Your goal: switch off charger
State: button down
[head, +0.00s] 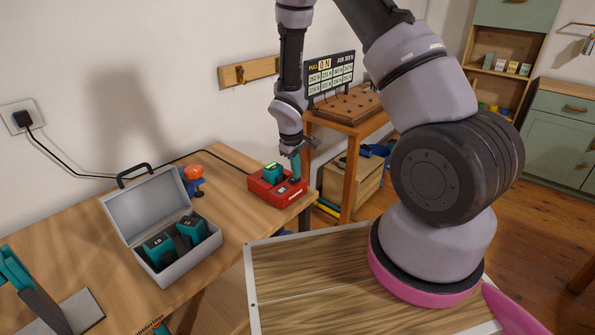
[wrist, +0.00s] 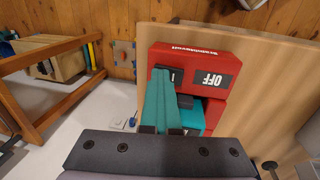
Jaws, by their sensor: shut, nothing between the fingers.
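The charger (head: 267,199) is a red box on the wooden workbench, near its right end. In the wrist view the charger (wrist: 215,57) shows a dark OFF label (wrist: 212,80) and a second dark label (wrist: 178,77) partly covered by my fingers. My gripper (head: 296,158) points down at the charger's right part, its teal fingers shut and empty. In the wrist view the fingertips (wrist: 160,74) overlap the charger's face left of the OFF label. I cannot tell whether they touch it. No switch shows clearly.
An open grey case (head: 165,205) with teal batteries stands on the workbench (head: 225,185) left of the charger. An orange and blue object (head: 192,178) is between them. A black cable runs from the wall socket (head: 20,117). A wooden stand with a sign (head: 330,75) is behind.

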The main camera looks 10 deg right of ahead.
aim_at(292, 181)
jog(key=shift+s+a+f, duration=0.4)
jog(key=shift+s+f, duration=0.05)
jog(key=shift+s, duration=0.1)
jog(key=shift+r, duration=0.15)
jog(key=shift+w+a+r, duration=0.1)
jog(key=shift+w+r, duration=0.05)
jog(key=shift+r, duration=0.15)
notch_tip(292, 181, up, 14)
jog(key=shift+a, duration=0.2)
jog(key=shift+s+a, duration=0.1)
jog(key=shift+s, duration=0.1)
jog(key=shift+s+a, duration=0.1)
jog(key=shift+a, duration=0.05)
jog(key=f, duration=0.4)
jog(key=w+d+f, duration=0.1)
jog(key=f, duration=0.9)
jog(key=shift+w+d, duration=0.15)
jog(key=shift+d, duration=0.25)
